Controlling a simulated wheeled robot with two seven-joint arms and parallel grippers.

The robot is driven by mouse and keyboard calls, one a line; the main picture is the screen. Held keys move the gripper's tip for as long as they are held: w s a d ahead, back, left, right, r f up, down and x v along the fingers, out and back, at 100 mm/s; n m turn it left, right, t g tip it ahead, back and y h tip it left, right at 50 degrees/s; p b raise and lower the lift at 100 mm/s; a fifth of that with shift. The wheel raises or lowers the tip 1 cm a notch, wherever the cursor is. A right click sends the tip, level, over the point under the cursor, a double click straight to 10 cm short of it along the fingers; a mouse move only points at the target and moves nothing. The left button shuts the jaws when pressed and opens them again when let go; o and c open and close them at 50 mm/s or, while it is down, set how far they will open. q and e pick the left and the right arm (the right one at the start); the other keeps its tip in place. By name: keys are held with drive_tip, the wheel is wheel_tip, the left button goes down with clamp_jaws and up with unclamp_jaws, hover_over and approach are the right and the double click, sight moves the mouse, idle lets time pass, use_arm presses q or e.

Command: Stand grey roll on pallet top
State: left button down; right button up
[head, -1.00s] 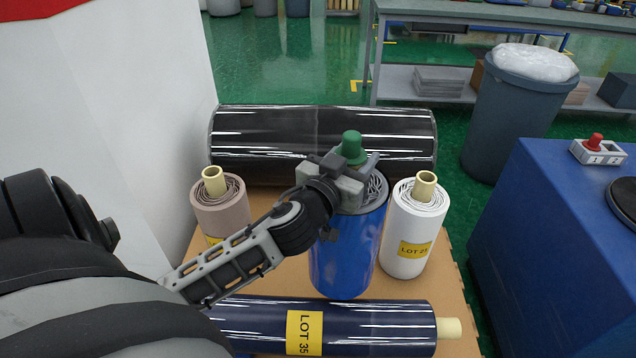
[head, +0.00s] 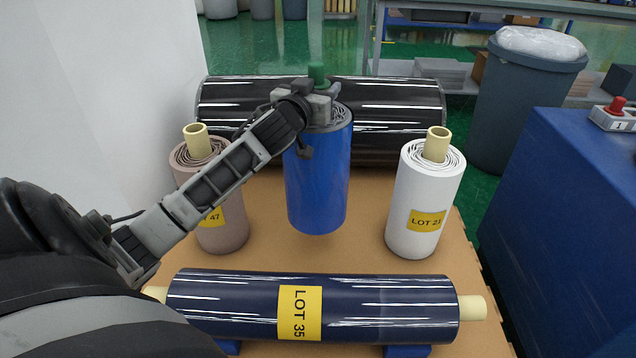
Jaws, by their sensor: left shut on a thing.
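My left gripper (head: 315,98) is shut at the top of an upright roll (head: 318,185). This roll has a blue outer wrap, a grey wound end and a green core plug (head: 317,76). It is between the brown-pink roll and the white roll, in front of the black roll. I cannot tell whether its bottom touches the tan pallet top (head: 365,255) or hangs just above it. The jaws partly hide its top end. My right gripper is not in view.
A brown-pink roll (head: 222,225) and a white roll (head: 421,190) stand upright on either side. A black roll (head: 395,115) lies behind. A navy roll (head: 370,305) lies across the front. A blue cabinet (head: 570,215) and a grey bin (head: 515,110) are right.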

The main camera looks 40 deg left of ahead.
sight(317, 159)
use_arm(q)
wheel_tip(317, 159, down, 10)
drive_tip(key=b, duration=0.3)
drive_tip(key=shift+r, duration=0.25)
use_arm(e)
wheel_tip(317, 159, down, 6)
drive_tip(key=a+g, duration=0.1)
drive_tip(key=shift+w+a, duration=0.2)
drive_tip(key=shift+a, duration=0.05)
use_arm(q)
drive_tip(key=shift+f, duration=0.1)
drive_tip(key=c, duration=0.7)
unclamp_jaws()
drive_tip(key=shift+f, duration=0.15)
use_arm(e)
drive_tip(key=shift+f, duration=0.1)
use_arm(q)
drive_tip(key=p+v, duration=0.1)
drive_tip(key=v, duration=1.1)
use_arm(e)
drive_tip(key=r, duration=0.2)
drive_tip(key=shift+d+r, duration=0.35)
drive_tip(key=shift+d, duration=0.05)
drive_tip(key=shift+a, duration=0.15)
